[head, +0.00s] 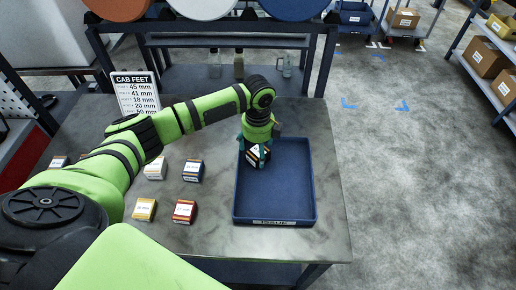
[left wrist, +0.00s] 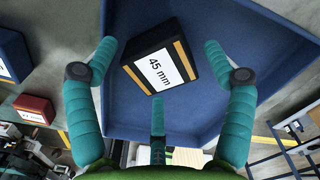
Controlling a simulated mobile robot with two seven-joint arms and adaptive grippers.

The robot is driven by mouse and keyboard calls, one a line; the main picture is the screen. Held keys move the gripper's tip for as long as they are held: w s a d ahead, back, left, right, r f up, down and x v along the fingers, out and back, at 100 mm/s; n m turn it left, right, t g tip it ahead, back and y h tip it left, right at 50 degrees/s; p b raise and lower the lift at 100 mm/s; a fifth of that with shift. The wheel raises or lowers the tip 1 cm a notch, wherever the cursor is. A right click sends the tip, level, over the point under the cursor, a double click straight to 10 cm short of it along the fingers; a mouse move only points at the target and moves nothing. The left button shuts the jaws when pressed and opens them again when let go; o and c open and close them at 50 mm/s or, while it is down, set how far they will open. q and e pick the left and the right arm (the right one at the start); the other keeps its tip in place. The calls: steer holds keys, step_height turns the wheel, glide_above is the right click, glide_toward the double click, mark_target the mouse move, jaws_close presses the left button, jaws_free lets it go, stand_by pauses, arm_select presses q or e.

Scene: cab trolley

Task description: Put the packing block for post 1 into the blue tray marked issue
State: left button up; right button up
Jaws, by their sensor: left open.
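The blue tray (head: 290,205) lies on the bench with a label on its front wall that looks like "issue". A black block with orange stripes and a white "45 mm" label (left wrist: 158,68) is inside the tray outline, near its back left part; it also shows in the head view (head: 257,155), partly hidden by my fingers. My left gripper (head: 256,150) is over it, with its teal fingers spread and apart from the block in the left wrist view (left wrist: 165,75). The sign (head: 135,93) headed "CAB FEET" lists 45 mm on top. My right gripper is not in view.
A rack with coloured round ends stands behind. The tray's front and right are empty.

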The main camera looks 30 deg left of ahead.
mark_target(258, 151)
arm_select(q)
step_height(258, 151, up, 12)
steer(key=b, duration=0.2)
steer(key=shift+b, duration=0.35)
steer(key=shift+r, duration=0.1)
